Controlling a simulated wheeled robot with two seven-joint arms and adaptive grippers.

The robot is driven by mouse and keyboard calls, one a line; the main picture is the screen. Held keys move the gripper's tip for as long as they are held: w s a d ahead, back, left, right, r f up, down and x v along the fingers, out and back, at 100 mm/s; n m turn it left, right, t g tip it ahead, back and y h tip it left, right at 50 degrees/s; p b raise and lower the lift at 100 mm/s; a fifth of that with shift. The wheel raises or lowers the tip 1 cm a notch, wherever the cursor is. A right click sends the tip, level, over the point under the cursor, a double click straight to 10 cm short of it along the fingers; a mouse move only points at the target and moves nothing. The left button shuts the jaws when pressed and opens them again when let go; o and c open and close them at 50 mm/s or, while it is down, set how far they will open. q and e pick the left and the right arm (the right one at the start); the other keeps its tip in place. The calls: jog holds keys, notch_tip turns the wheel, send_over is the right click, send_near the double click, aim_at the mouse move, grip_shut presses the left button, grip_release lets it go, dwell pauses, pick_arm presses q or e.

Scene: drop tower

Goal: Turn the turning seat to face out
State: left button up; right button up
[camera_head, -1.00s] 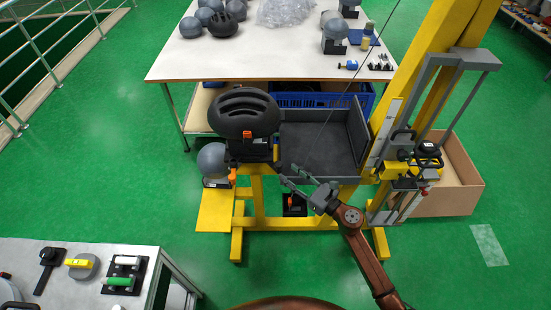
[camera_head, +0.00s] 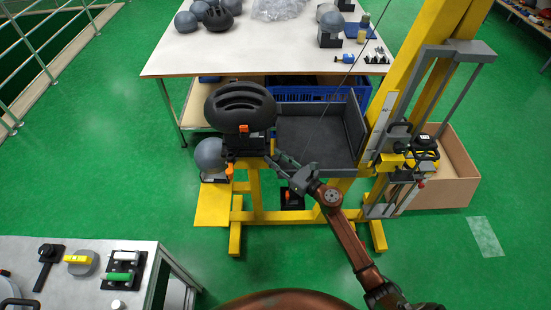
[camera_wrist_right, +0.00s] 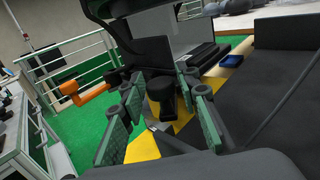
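The turning seat (camera_head: 252,146) is a dark block on the yellow frame, left of the grey tray. A black vented helmet (camera_head: 240,108) sits on it, with an orange tag at its front. An orange lever (camera_head: 229,173) hangs at the seat's lower left; an orange handle also shows in the right wrist view (camera_wrist_right: 85,92). My right gripper (camera_head: 270,155) is at the seat's right front side. In the right wrist view its fingers (camera_wrist_right: 163,112) are apart, with a black knob (camera_wrist_right: 163,92) beyond or between them; contact cannot be told. My left gripper is not in view.
The grey tray (camera_head: 315,140) lies right of the seat. The yellow tower (camera_head: 410,85) with its carriage stands at the right, by a cardboard box (camera_head: 455,180). A grey ball headform (camera_head: 209,155) sits low at left. A white table (camera_head: 270,55) stands behind, a workbench (camera_head: 30,255) at front left.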

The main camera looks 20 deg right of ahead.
grip_shut()
dwell(0.5)
